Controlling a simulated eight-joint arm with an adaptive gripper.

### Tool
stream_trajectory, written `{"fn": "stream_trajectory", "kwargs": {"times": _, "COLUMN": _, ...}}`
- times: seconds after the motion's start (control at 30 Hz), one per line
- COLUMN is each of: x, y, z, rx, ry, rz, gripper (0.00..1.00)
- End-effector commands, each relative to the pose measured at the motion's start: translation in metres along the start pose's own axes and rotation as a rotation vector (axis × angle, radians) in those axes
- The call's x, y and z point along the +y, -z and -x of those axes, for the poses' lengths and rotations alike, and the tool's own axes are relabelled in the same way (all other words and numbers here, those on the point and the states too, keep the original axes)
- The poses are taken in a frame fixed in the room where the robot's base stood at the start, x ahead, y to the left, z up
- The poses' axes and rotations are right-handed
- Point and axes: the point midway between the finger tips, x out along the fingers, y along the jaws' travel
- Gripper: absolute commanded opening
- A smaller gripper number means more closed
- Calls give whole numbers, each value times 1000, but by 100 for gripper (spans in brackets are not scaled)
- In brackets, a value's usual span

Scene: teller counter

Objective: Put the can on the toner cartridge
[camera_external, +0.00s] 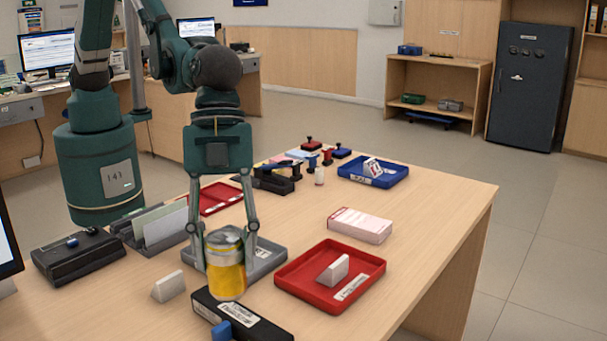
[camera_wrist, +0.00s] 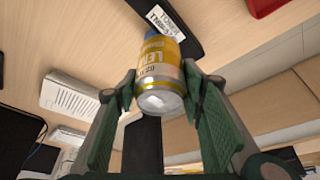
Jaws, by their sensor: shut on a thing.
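A yellow can (camera_external: 227,276) with a silver top is held upright between the fingers of my gripper (camera_external: 224,248). The wrist view shows the fingers on both sides of the can (camera_wrist: 155,62), with a silver end toward the camera. The black toner cartridge (camera_external: 268,331) with a white label lies at the front edge of the picture. The can's lower end overlaps the cartridge's back edge in the external view; I cannot tell whether they touch. In the wrist view the cartridge (camera_wrist: 190,35) shows beyond the can, partly hidden by it.
A red tray (camera_external: 285,283) with a white block stands right of the can. A grey tray (camera_external: 268,264) lies behind it. A small white block (camera_external: 168,287) and a black device (camera_external: 78,262) are to the left. A pink-white box (camera_external: 360,225) stands farther back.

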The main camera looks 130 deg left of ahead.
Motion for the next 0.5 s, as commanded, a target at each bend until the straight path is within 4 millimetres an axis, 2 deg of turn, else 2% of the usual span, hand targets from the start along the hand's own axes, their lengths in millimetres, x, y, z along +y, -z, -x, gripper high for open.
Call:
{"fn": "stream_trajectory", "kwargs": {"times": 0.17, "x": 0, "y": -5, "z": -13, "rx": 0, "ry": 0, "rz": 0, "gripper": 21}}
{"fn": "stream_trajectory", "kwargs": {"times": 0.5, "x": 0, "y": -6, "z": -14, "rx": 0, "ry": 0, "rz": 0, "gripper": 21}}
